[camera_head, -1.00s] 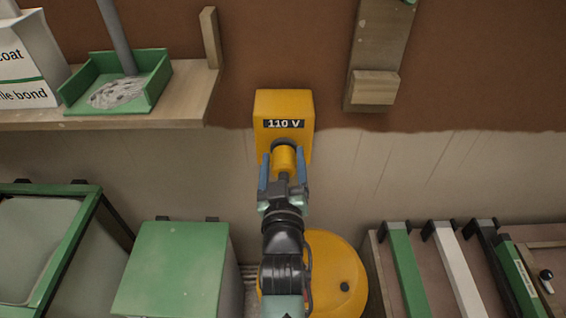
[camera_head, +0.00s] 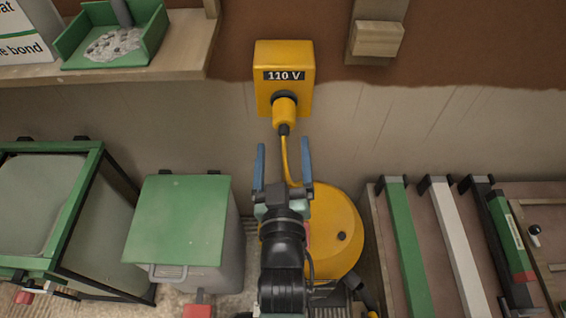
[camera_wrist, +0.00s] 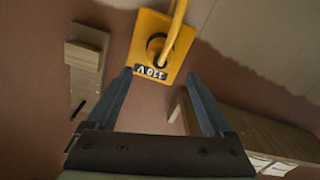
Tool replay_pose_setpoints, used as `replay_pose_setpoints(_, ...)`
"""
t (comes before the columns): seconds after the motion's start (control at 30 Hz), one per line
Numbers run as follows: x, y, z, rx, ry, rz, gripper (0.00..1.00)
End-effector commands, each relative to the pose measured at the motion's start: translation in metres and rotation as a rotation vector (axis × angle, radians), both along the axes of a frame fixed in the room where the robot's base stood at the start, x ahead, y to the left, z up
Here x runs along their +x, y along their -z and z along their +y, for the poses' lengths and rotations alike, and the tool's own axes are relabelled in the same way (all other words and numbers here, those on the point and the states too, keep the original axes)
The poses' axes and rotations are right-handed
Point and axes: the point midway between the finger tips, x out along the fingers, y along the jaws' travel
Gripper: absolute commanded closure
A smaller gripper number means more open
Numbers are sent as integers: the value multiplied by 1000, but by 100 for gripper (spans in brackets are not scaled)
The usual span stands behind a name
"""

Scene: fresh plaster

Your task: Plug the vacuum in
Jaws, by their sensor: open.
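The yellow 110 V socket box (camera_head: 284,62) is on the wall in the head view, and it also shows upside down in the wrist view (camera_wrist: 146,56). The yellow plug (camera_head: 284,112) sits in its dark round socket, with a yellow cable (camera_head: 291,165) hanging down from it. The yellow vacuum (camera_head: 335,222) stands on the floor below, partly hidden by my arm. My gripper (camera_head: 282,160) is open and empty, below the plug and apart from it. The cable passes behind its fingers in the head view.
A wooden shelf (camera_head: 180,62) with a green tray (camera_head: 146,57) is at upper left. A grey bin with a green lid (camera_head: 178,222) stands left of the vacuum. A rack with long bars (camera_head: 460,240) is on the right. The wall around the socket is clear.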

Motion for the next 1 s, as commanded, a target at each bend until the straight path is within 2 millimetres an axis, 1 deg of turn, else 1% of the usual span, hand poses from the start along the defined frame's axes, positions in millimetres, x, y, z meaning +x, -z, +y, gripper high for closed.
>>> replay_pose_setpoints(0.03,-9,0,0,0,0,3,15)
replay_pose_setpoints(0.1,-18,0,0,0,1,2,15)
replay_pose_setpoints(0.2,-27,0,0,0,0,1,15)
replay_pose_setpoints(0.33,-33,0,0,0,1,0,15)
replay_pose_setpoints(0.9,-34,0,0,0,1,-1,15)
replay_pose_setpoints(0.97,-32,-4,0,1,0,-6,15)
replay_pose_setpoints(1.0,-29,-10,0,3,1,-17,15)
